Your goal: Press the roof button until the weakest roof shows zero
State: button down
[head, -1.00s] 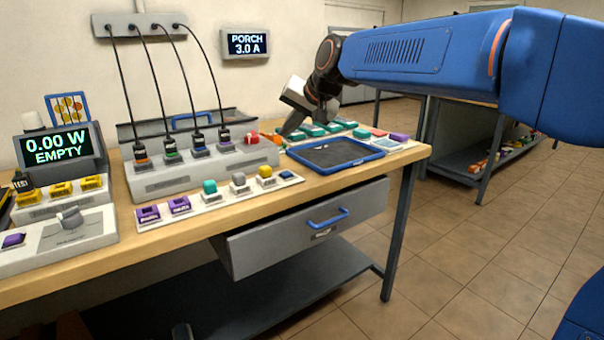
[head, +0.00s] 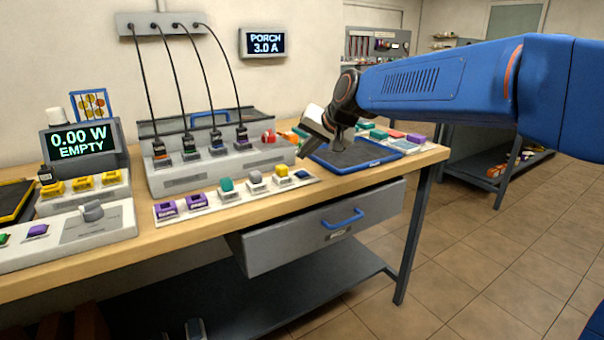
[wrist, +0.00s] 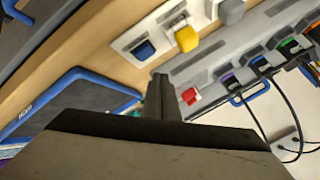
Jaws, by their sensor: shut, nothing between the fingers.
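A button strip lies along the bench's front, with teal (head: 227,186), grey (head: 255,178), yellow (head: 281,171) and blue (head: 302,174) pieces and two purple ones (head: 166,210) at its left. I cannot read which one is the roof button. A wall display (head: 265,43) reads PORCH 3.0 A. My gripper (head: 303,153) is shut and empty, tilted down above the bench between the strip's right end and the blue-rimmed tray. In the wrist view its fingers (wrist: 161,92) point toward the yellow (wrist: 187,39) and blue (wrist: 144,49) pieces, apart from them as far as I can tell.
A grey block with several plugged cables (head: 205,170) stands behind the strip. A red piece (head: 268,136) is at its right end. The blue-rimmed tray (head: 378,162) lies right of my gripper. A second display (head: 82,141) reads 0.00 W EMPTY. A drawer (head: 320,228) sits below the bench top.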

aim_at(305, 174)
jog(key=shift+f, duration=1.2)
jog(key=shift+f, duration=0.15)
dwell(1.2)
jog(key=shift+f, duration=0.3)
jog(key=shift+f, duration=0.35)
dwell(0.8)
jog(key=shift+r, duration=0.8)
jog(key=shift+r, duration=2.5)
